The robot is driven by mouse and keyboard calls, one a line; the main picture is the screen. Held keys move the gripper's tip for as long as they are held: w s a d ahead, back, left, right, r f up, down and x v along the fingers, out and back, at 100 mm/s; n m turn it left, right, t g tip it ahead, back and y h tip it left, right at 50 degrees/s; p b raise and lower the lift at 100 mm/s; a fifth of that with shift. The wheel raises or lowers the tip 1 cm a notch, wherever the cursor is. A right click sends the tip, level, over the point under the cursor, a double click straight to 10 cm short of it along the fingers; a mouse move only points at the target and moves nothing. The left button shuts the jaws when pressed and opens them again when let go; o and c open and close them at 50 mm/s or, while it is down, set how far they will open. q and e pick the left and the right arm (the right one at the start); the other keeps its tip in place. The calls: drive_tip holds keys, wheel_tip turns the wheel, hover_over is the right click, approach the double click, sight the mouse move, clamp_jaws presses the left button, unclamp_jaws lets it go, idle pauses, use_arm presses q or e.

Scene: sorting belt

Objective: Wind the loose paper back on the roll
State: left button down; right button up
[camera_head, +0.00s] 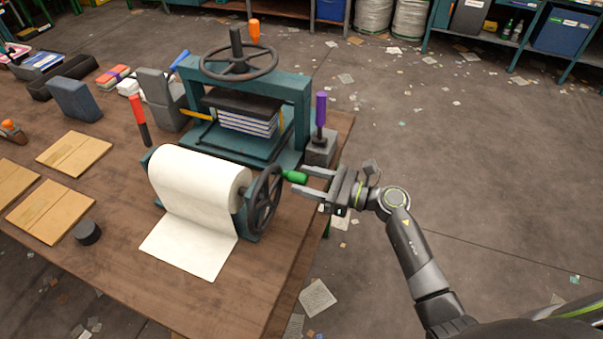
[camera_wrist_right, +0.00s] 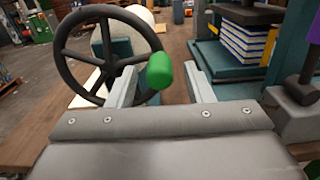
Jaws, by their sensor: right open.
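A white paper roll (camera_head: 198,178) sits in a teal stand on the wooden table, with a loose sheet (camera_head: 190,246) hanging off it and lying flat on the table. A dark handwheel (camera_head: 263,199) is on the roll's right end, with a green handle (camera_head: 294,177). My right gripper (camera_head: 304,183) is open, with its fingers pointing at the wheel and the green handle by them. In the right wrist view the green handle (camera_wrist_right: 160,71) appears between the open fingers, in front of the wheel (camera_wrist_right: 84,58). I cannot tell whether they touch. My left gripper is not in view.
A teal press (camera_head: 247,110) with a stack of books stands behind the roll. A purple-handled tool in a grey block (camera_head: 320,148) stands near the right table edge. A black puck (camera_head: 87,232) and cardboard pieces (camera_head: 60,212) lie left. Paper scraps litter the floor.

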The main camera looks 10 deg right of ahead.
drive_tip(key=shift+x, duration=0.85)
drive_tip(key=shift+c, duration=0.4)
clamp_jaws()
